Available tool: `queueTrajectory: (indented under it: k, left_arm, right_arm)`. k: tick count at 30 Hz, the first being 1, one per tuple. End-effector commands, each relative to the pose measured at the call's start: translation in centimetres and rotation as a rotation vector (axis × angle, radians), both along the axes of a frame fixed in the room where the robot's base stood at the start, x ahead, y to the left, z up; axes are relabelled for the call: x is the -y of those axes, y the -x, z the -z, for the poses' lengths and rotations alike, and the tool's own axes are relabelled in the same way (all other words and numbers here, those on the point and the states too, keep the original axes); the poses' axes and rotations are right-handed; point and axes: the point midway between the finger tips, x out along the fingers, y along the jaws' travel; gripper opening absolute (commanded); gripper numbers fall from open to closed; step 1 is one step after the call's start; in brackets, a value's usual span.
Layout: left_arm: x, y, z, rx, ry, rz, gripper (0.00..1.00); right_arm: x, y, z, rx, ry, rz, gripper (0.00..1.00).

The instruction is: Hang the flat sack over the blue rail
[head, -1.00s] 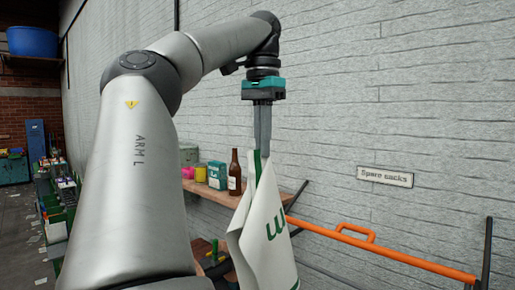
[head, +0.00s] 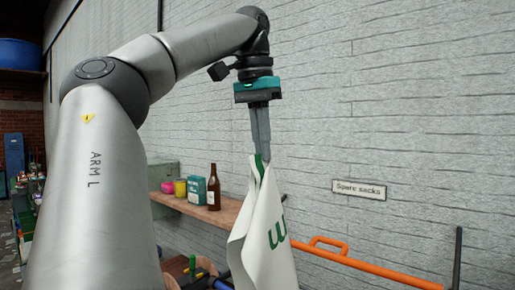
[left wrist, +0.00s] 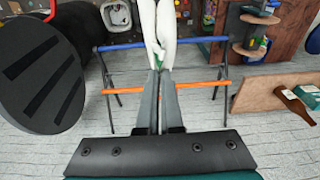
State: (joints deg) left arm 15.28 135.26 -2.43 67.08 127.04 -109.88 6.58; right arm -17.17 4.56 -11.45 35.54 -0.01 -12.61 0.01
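My left gripper (head: 262,156) is shut on the top edge of the flat sack (head: 264,245), which is white with green lettering and a green strip. The sack hangs folded and upright below the fingers, its lower end cut off by the frame. In the left wrist view the fingertips (left wrist: 159,72) pinch the sack (left wrist: 166,28). The blue rail (left wrist: 125,46) runs crosswise there on dark supports, and the sack covers its middle. I cannot tell whether sack and rail touch. My right gripper is not in view.
An orange rail (head: 365,265) with a handle runs along the wall, under the "Spare sacks" sign (head: 359,190).

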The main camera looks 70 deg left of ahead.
Motion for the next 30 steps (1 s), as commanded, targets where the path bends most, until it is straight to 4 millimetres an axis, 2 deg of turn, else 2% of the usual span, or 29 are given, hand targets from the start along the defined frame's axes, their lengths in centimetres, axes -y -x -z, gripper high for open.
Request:
queueTrajectory:
  k: [2, 30]
  left_arm:
    - [-0.5, -1.1, -0.2, 0.042, -0.019, 0.002, 0.0]
    - [-6.6, -12.8, 0.0, 0.378, -0.194, -0.001, 0.0]
  right_arm:
    - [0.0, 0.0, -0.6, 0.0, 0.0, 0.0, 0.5]
    - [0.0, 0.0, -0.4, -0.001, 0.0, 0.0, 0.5]
